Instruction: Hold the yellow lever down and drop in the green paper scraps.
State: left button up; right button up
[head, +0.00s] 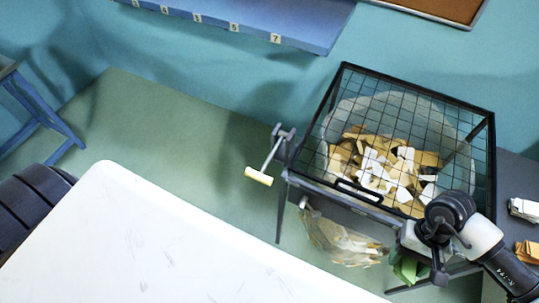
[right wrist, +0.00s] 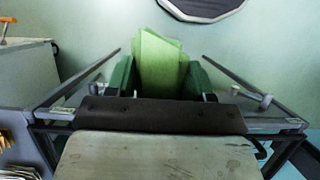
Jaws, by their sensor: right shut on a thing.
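My right gripper (head: 408,264) is at the front right corner of the wire-lidded bin (head: 340,183), low and outside it. It is shut on the green paper scraps (head: 403,272), which hang below it, partly hidden by the gripper. In the right wrist view the scraps (right wrist: 158,62) stand as a pale green bundle between the two fingers. The yellow lever (head: 258,176) sticks out from the bin's left side on a grey arm, with nothing touching it. The black mesh lid (head: 420,96) lies over the bin. My left gripper is not in view.
Brown and white scraps (head: 385,175) lie under the mesh. A clear bag of scraps (head: 340,240) hangs below the bin. A white table (head: 150,240) fills the lower left. White (head: 523,208) and orange-brown (head: 527,252) stacks lie at right. Floor left of the bin is clear.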

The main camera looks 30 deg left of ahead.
jog(key=shift+r, duration=0.1)
jog(key=w+r, duration=0.1)
jog(key=r, duration=0.1)
jog(key=w+d+r, duration=0.1)
jog(key=w+r, duration=0.2)
jog(key=shift+w+d+r, duration=0.15)
jog(key=shift+d+r, duration=0.1)
jog(key=shift+r, duration=0.15)
